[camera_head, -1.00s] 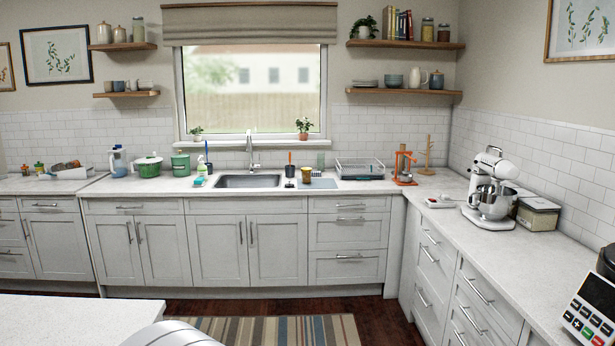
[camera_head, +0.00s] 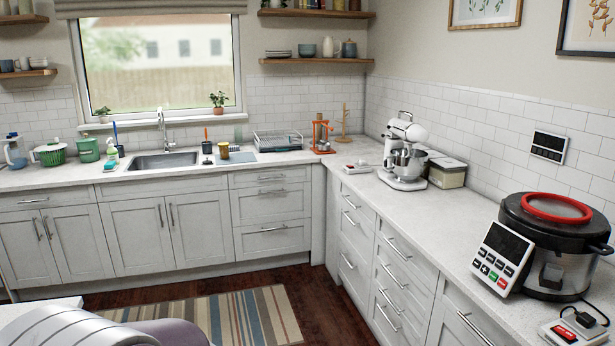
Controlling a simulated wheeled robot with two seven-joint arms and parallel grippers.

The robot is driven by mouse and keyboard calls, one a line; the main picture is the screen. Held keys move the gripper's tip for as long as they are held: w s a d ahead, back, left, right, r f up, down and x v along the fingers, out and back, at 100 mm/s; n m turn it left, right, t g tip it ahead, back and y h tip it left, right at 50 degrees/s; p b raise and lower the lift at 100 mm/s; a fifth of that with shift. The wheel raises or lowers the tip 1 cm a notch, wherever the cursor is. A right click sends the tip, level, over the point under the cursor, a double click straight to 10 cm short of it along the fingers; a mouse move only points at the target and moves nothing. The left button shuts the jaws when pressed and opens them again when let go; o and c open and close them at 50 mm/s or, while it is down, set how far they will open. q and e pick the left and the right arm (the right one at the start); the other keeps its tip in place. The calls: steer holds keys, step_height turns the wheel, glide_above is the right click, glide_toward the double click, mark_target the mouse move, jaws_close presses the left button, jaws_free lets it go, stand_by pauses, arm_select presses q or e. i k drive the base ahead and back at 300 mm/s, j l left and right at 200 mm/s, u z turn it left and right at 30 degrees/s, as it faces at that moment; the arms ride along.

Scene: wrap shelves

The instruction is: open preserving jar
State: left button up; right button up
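I cannot make out a preserving jar for certain. The bases of jar-like containers (camera_head: 340,5) stand on the upper wooden shelf right of the window, cut off by the top edge of the view. Their lids are out of view. Neither of my grippers is in view.
The L-shaped counter (camera_head: 400,205) has a clear stretch between the white stand mixer (camera_head: 402,152) and the large cooker (camera_head: 553,245) with a red ring on top. A sink (camera_head: 165,162) is under the window. An island corner (camera_head: 45,308) is at the lower left. A striped rug (camera_head: 240,315) lies on the floor.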

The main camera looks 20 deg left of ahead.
mark_target(224, 152)
steer(key=i+j+u, duration=0.3)
steer(key=i, duration=0.35)
steer(key=i+j+u, duration=0.3)
steer(key=i, duration=0.4)
steer(key=i+u, duration=0.25)
steer(key=i, duration=0.45)
